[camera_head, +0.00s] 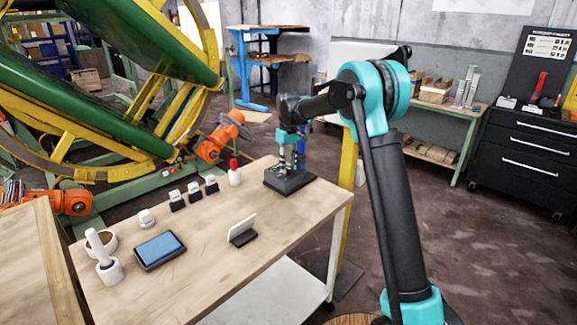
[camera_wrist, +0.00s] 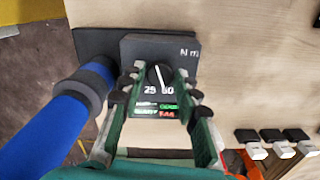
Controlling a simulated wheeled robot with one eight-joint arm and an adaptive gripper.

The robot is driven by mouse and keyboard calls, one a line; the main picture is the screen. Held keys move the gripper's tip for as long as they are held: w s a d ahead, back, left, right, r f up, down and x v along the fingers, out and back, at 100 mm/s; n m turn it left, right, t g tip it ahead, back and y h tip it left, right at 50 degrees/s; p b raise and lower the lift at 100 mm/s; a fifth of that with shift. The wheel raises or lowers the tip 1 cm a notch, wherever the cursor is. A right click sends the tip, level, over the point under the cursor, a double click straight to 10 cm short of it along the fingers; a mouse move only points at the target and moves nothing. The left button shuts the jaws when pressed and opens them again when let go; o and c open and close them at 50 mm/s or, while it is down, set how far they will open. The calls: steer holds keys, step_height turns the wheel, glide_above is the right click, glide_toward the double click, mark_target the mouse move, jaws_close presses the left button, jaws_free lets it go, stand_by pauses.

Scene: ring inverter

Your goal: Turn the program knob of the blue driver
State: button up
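The blue driver (camera_wrist: 58,120) stands in the wrist view as a blue cylinder with a dark collar, beside a dark control box (camera_wrist: 188,62) on a black base.
The table's near middle is clear.

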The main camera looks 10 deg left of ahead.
mark_target(289, 168)
steer(key=shift+o, duration=1.4)
step_height(289, 168, up, 12)
steer(key=s+d+f+m+t, duration=0.25)
steer(key=s+d+f, duration=0.35)
steer(key=s+d, duration=0.6)
steer(key=s+d+f+m+t, duration=0.1)
steer(key=s+d+f+m, duration=0.4)
steer(key=s+d, duration=0.8)
steer(key=s+d+f, duration=0.4)
steer(key=s+f, duration=0.5)
steer(key=s, duration=0.4)
steer(key=shift+d+f+m+t, duration=0.15)
steer(key=shift+d+m+t, duration=0.05)
steer(key=shift+m+t, duration=0.2)
steer(key=shift+c, duration=0.2)
